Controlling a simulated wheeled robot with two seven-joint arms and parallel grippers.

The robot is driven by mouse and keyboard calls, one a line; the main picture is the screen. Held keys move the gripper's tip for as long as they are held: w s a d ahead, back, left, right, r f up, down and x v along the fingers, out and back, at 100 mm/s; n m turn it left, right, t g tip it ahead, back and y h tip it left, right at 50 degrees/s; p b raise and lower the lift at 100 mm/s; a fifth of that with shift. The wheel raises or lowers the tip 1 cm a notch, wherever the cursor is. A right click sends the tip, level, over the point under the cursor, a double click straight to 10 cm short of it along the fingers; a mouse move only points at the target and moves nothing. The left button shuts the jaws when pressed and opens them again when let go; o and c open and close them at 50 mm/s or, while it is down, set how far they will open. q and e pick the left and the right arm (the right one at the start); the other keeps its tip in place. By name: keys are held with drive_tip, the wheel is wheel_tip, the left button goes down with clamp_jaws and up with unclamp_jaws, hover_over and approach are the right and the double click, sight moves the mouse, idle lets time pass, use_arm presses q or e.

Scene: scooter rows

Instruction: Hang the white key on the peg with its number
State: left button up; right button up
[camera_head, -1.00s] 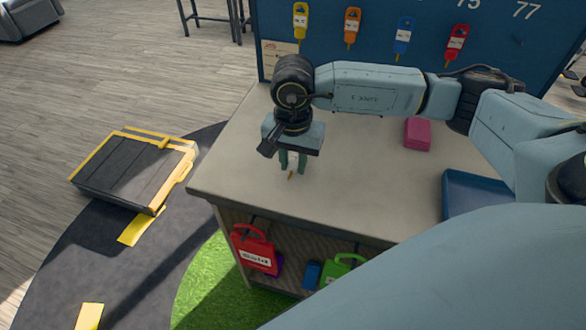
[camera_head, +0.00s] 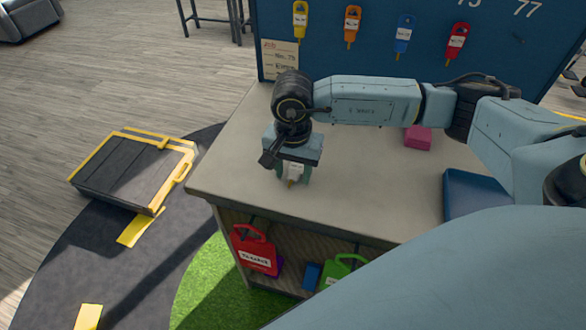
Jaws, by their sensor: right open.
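The white key (camera_head: 295,170), with a small orange tip, is between the fingers of my right gripper (camera_head: 292,177) above the grey counter top. The fingers are spread to either side of it, and I cannot tell whether it rests on the counter. The blue key board (camera_head: 380,55) stands behind the counter. Yellow (camera_head: 300,20), orange (camera_head: 352,27), blue (camera_head: 403,36) and red (camera_head: 456,42) keys hang on it. Numbers 75, partly cut off, and 77 (camera_head: 528,10) show at its top right; pegs there are not clear. My left gripper is not in view.
A paper card (camera_head: 280,60) is at the board's lower left. A pink box (camera_head: 418,137) and a blue tray (camera_head: 475,195) are on the counter (camera_head: 240,165). Red (camera_head: 256,255) and green (camera_head: 340,270) tagged items sit on the shelf below. The counter's left part is clear.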

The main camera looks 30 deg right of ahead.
sight(293, 173)
drive_tip(key=shift+r+p, duration=0.3)
drive_tip(key=shift+p, duration=0.15)
wheel_tip(293, 173, up, 13)
drive_tip(key=shift+w, duration=0.2)
